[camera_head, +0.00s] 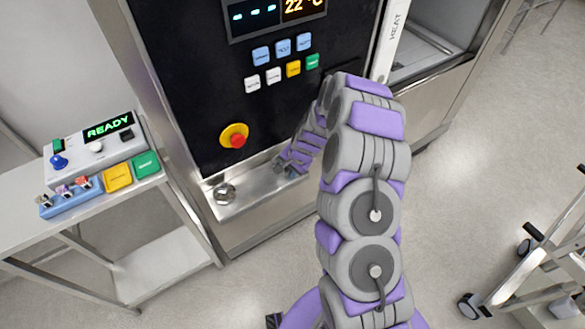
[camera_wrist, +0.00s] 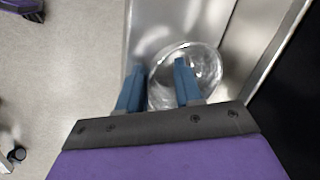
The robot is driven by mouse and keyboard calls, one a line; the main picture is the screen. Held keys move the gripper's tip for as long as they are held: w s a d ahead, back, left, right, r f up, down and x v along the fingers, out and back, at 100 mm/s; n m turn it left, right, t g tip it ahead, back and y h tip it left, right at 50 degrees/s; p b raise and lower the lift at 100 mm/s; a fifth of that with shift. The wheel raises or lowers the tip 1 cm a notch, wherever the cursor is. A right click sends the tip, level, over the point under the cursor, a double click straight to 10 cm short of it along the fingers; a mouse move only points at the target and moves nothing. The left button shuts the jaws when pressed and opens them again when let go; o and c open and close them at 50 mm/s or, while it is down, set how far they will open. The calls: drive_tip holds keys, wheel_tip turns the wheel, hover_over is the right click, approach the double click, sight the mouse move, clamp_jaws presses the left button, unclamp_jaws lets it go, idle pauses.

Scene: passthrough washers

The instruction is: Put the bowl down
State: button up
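A small shiny metal bowl (camera_head: 223,193) rests on the steel ledge (camera_head: 258,193) at the front of the machine, near its left end. In the wrist view the bowl (camera_wrist: 208,67) lies beyond my fingers, with the right finger overlapping it in the picture and the left finger beside its left edge. My gripper (camera_head: 281,164) is over the ledge, to the right of the bowl and apart from it in the head view. In the wrist view my gripper's blue fingers (camera_wrist: 159,68) are spread, and nothing shows clamped between them.
The black machine panel (camera_head: 215,110) with a red stop button (camera_head: 237,141) rises behind the ledge. A side table (camera_head: 105,195) with a READY control box (camera_head: 95,145) stands at left. A wheeled cart (camera_head: 545,265) stands at right. Open floor lies in front.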

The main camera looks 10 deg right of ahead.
drive_tip(key=shift+a+r, duration=0.15)
drive_tip(key=shift+r, duration=0.05)
drive_tip(key=s+d+r+p, duration=0.2)
drive_tip(key=d+r, duration=0.2)
drive_tip(key=r, duration=0.3)
drive_tip(key=s+a+r+n+g, duration=0.1)
drive_tip(key=s+a+r+n, duration=0.1)
drive_tip(key=s+r, duration=0.35)
drive_tip(key=s+a+r+n, duration=0.1)
drive_tip(key=s+a+r, duration=0.15)
drive_tip(key=r, duration=0.55)
drive_tip(key=s+a+r+n+g, duration=0.1)
drive_tip(key=s+a+r+n, duration=0.2)
drive_tip(key=s+r, duration=0.45)
drive_tip(key=s+d+r+n+g+h, duration=0.1)
drive_tip(key=s+d+r, duration=0.1)
drive_tip(key=s, duration=1)
drive_tip(key=s+d+r+n+g+h, duration=0.1)
drive_tip(key=s+d+r+n, duration=0.1)
drive_tip(key=s, duration=1)
drive_tip(key=shift+s+r+n+g+h+p, duration=0.2)
drive_tip(key=shift+r+n+g+h+p, duration=0.1)
drive_tip(key=shift+r, duration=0.25)
drive_tip(key=shift+a, duration=0.4)
